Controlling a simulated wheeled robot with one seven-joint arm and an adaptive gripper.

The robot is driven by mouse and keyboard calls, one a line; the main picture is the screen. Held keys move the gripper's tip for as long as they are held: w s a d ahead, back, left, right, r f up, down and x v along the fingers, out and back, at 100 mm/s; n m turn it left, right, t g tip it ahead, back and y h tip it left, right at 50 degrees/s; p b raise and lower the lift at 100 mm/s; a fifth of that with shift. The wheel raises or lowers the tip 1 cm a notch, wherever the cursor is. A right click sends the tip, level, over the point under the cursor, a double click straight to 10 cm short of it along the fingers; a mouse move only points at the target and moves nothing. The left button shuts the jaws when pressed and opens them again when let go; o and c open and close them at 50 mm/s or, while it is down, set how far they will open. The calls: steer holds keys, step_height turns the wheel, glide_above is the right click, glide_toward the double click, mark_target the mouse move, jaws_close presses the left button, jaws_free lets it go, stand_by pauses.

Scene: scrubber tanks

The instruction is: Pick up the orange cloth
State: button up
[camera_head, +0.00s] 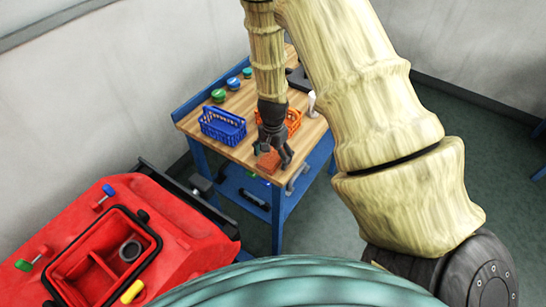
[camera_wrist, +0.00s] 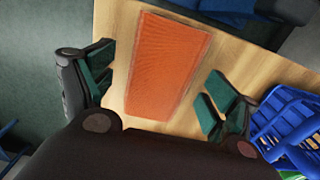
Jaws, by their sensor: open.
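The orange cloth (camera_wrist: 167,66) lies flat on the wooden table top, a folded rectangle that fills the middle of the wrist view. In the head view the cloth (camera_head: 268,162) shows near the table's front edge, partly hidden by my gripper. My gripper (camera_head: 273,153) is over the cloth, pointing down. In the wrist view my gripper (camera_wrist: 160,92) is open, with one green-padded finger on each side of the cloth. Nothing is between the fingers in their grip. I cannot tell the exact height above the cloth.
A blue basket (camera_head: 223,127) stands left on the table (camera_head: 232,152), and an orange basket (camera_head: 292,121) stands behind my gripper. Several round lidded containers (camera_head: 233,83) line the back left. A white bottle (camera_head: 311,103) is at the right edge. A red machine (camera_head: 150,245) is front left.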

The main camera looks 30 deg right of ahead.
mark_target(273, 156)
steer(key=shift+f, duration=0.1)
steer(key=c, duration=1.1)
steer(key=shift+r+b, duration=0.55)
steer(key=shift+r, duration=0.25)
steer(key=shift+r+b, duration=0.45)
steer(key=shift+r, duration=0.5)
steer(key=s+a+b, duration=0.1)
steer(key=s+a, duration=0.1)
steer(key=s, duration=0.2)
steer(key=s+a+r+b, duration=0.1)
steer(key=s+a+b, duration=0.1)
steer(key=s, duration=0.3)
steer(key=s+a+b, duration=0.2)
steer(key=s+a, duration=0.1)
steer(key=s, duration=0.2)
steer(key=shift+a+r, duration=0.25)
steer(key=shift+a, duration=0.1)
